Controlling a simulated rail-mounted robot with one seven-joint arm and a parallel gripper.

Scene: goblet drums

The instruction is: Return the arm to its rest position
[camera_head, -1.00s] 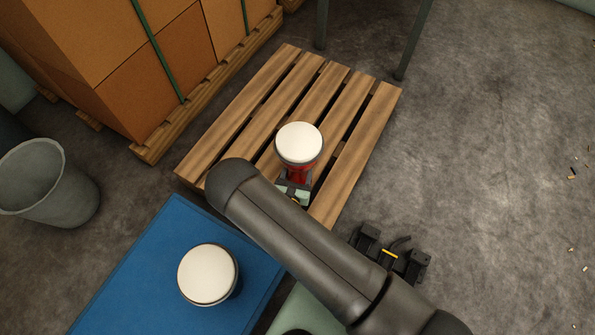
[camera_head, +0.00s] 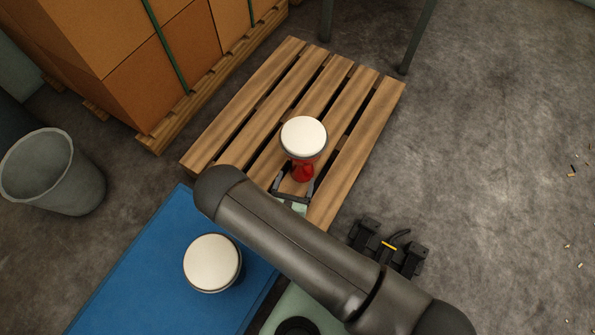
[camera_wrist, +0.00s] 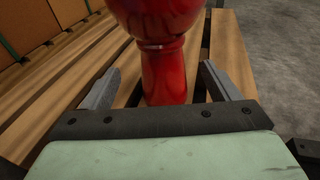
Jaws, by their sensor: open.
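My gripper (camera_head: 296,188) is open, close to a red goblet drum with a white head (camera_head: 303,137) that stands upright on the wooden pallet (camera_head: 365,127). In the wrist view the red drum (camera_wrist: 165,72) rises between and beyond the two spread fingers of my gripper (camera_wrist: 158,88), with gaps on both sides. My arm crosses the lower middle of the head view. A second drum with a white head (camera_head: 212,262) stands on the blue surface (camera_head: 130,262) at the lower left; its body is mostly hidden below the head.
Strapped cardboard boxes (camera_head: 120,60) on another pallet stand at the upper left. A grey bin (camera_head: 55,172) is at the left. Dark table legs (camera_head: 416,40) stand behind the pallet. A black device (camera_head: 388,246) lies right of my arm. The floor at right is mostly clear, with small scraps.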

